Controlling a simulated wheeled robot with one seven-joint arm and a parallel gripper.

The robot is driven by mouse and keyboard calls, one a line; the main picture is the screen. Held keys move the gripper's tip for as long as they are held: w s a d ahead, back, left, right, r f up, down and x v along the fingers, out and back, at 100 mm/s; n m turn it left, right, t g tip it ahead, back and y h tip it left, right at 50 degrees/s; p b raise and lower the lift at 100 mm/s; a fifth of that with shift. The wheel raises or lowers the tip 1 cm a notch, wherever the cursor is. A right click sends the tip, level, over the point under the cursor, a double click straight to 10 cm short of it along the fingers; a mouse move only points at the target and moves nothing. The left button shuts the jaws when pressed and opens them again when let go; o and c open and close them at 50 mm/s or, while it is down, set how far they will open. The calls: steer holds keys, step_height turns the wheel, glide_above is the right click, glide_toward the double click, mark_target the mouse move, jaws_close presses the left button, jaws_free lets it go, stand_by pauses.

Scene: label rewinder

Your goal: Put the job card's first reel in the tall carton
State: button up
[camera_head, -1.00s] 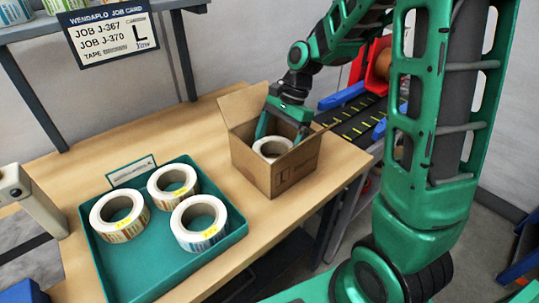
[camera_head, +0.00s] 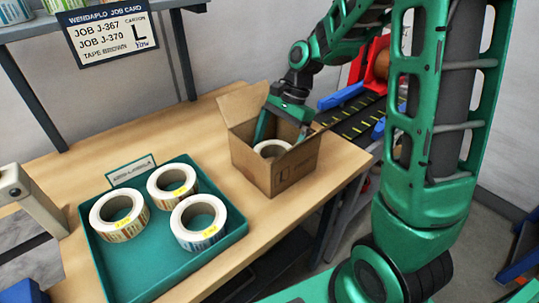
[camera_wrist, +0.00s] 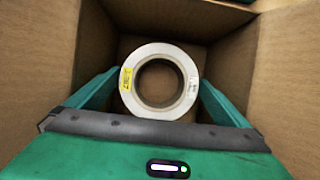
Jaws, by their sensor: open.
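The job card (camera_head: 110,34) hangs from the shelf at the upper left and reads JOB J-367, JOB J-370, carton L, tape brown. An open cardboard carton (camera_head: 272,178) stands on the bench, its flaps up. A white label reel (camera_head: 271,148) lies inside it, and it also shows in the wrist view (camera_wrist: 159,115) with a yellow tag I cannot read for certain. My gripper (camera_head: 280,128) reaches down into the carton. In the wrist view my gripper's fingers (camera_wrist: 160,98) stand on either side of the reel, open, with small gaps to it.
A teal tray (camera_head: 205,256) left of the carton holds three more label reels, such as one at its front right (camera_head: 198,222). A conveyor (camera_head: 355,118) lies behind the carton. Bare bench lies between tray and carton.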

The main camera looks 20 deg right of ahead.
steer(key=v, duration=1)
steer(key=shift+r, duration=0.35)
steer(key=shift+d, duration=0.1)
